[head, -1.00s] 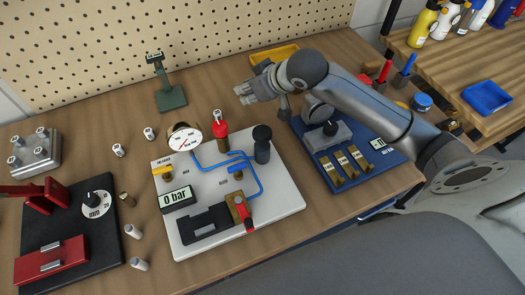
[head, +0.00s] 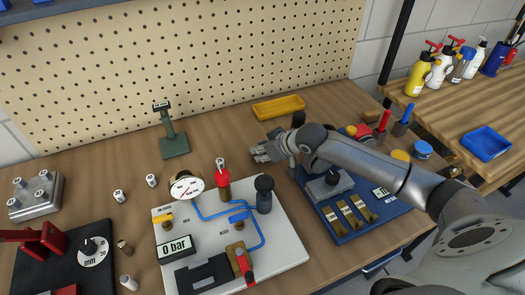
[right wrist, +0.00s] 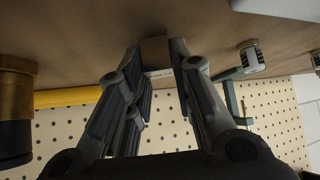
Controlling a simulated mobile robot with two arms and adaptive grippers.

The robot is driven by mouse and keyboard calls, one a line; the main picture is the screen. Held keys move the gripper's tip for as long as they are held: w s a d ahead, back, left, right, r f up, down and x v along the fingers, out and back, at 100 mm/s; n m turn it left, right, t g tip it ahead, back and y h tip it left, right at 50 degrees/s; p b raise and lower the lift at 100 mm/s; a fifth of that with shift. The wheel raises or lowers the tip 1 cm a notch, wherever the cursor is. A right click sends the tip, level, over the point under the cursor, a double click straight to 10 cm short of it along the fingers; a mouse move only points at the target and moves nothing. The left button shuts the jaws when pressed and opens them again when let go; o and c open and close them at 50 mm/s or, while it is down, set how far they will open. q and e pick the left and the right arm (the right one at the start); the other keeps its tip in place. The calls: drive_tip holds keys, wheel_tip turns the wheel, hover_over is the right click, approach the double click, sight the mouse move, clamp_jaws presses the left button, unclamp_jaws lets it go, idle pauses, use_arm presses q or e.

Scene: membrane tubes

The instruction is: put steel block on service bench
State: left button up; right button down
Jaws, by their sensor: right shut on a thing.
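My right gripper (head: 262,152) is over the wooden workbench, between the white panel and the blue panel, in front of the yellow tray. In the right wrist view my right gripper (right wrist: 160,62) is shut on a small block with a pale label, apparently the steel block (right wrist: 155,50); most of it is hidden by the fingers. It cannot be made out in the head view. The service bench is not clearly marked; a second wooden bench (head: 447,108) stands at the right. My left gripper is not in view.
The white panel (head: 290,248) carries a gauge and blue piping. The blue panel (head: 345,232) lies under my right arm. A yellow tray (head: 278,107) and a green stand (head: 174,146) stand near the pegboard. The right bench holds bottles and a blue tray (head: 486,145).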

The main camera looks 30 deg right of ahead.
drive_tip(key=shift+f, duration=0.2)
drive_tip(key=shift+f, duration=0.1)
drive_tip(key=c, duration=1.3)
unclamp_jaws()
drive_tip(key=shift+o, duration=0.2)
drive_tip(key=v, duration=1.2)
drive_tip(key=shift+b, duration=0.45)
drive_tip(key=shift+w, duration=0.1)
